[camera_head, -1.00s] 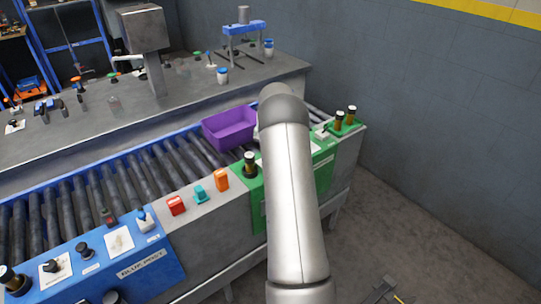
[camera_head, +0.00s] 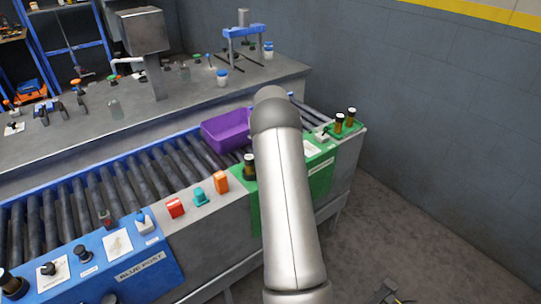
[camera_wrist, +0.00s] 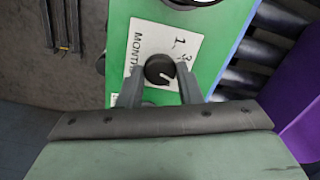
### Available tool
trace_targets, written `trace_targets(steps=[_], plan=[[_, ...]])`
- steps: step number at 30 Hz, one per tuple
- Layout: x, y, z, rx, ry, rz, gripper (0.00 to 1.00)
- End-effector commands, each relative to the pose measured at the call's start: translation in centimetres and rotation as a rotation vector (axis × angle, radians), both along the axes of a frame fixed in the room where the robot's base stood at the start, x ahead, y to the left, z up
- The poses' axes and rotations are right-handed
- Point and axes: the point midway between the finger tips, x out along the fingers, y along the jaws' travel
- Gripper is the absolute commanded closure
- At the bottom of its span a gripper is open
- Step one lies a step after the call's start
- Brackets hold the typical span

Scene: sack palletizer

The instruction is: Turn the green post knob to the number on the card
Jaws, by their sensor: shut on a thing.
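The green post panel (camera_head: 320,172) is at the right end of the conveyor in the head view, partly hidden by my arm. In the wrist view the green panel (camera_wrist: 231,30) carries a black round knob (camera_wrist: 160,69) with a white pointer line, on a white dial plate (camera_wrist: 150,42). The figures 1 and 3 show on the plate; other marks are covered. My gripper (camera_wrist: 160,82) has one finger on each side of the knob and is shut on it. My gripper and this knob are hidden behind my arm in the head view. I cannot tell which card bears the number.
A purple bin (camera_head: 226,131) sits on the rollers beside the green post. Red, teal and orange blocks (camera_head: 198,196) lie left. The blue post (camera_head: 140,262) is further left.

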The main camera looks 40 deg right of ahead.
Motion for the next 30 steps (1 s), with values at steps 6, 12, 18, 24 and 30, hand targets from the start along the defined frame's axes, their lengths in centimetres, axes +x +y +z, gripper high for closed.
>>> trace_targets(steps=[6, 12, 18, 24, 30], plan=[[0.1, 0.0, 0.1, -0.001, -0.001, 0.001, 0.46], [0.0, 0.0, 0.0, -0.001, -0.001, 0.001, 0.46], [0.1, 0.0, 1.4, -0.002, -0.004, 0.001, 0.46], [0.1, -0.1, 5.6, -0.003, -0.004, 0.001, 0.46], [0.1, 0.0, 10.7, -0.004, -0.005, 0.001, 0.46]])
